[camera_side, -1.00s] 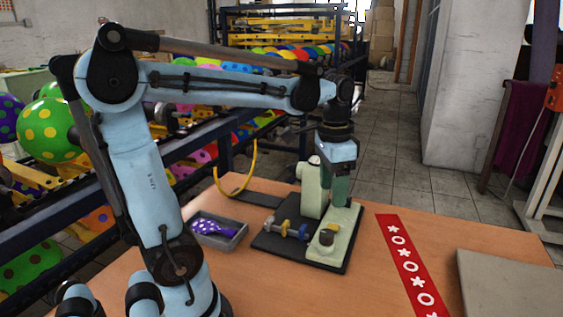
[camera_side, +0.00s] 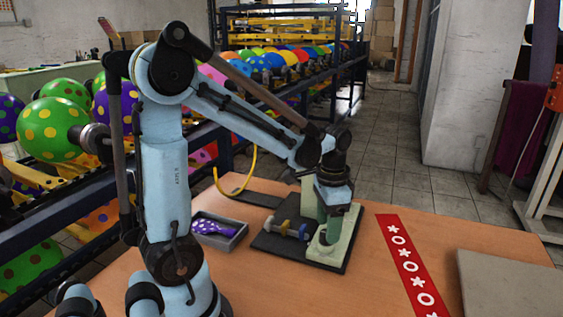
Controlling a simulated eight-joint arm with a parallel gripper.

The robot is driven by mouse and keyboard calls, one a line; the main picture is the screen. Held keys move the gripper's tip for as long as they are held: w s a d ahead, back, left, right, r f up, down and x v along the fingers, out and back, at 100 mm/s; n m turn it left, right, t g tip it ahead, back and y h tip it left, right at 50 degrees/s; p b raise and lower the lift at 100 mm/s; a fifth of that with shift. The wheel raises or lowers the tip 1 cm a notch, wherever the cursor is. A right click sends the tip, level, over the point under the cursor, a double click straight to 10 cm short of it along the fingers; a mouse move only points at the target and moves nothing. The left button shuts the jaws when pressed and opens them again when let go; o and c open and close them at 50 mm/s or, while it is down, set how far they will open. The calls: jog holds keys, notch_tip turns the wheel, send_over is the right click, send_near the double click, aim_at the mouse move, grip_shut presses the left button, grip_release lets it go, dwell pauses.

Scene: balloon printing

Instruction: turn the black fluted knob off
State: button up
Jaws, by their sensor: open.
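A small pale green machine (camera_side: 322,253) stands on a black base plate (camera_side: 270,243) on the table, and the black fluted knob is on its low front part. My gripper (camera_side: 331,233) points down with its greenish fingers right over the knob's place. The fingers are open and hide most or all of the knob. I cannot tell whether they touch it or stand around it.
A grey tray (camera_side: 236,241) with a purple dotted balloon (camera_side: 208,227) lies left of the machine. A red patterned strip (camera_side: 406,262) and a grey board (camera_side: 508,283) lie to the right. Balloon racks stand behind at left.

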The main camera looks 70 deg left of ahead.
jog(key=shift+f, duration=1)
jog(key=c, duration=1)
jog(key=shift+c, duration=0.2)
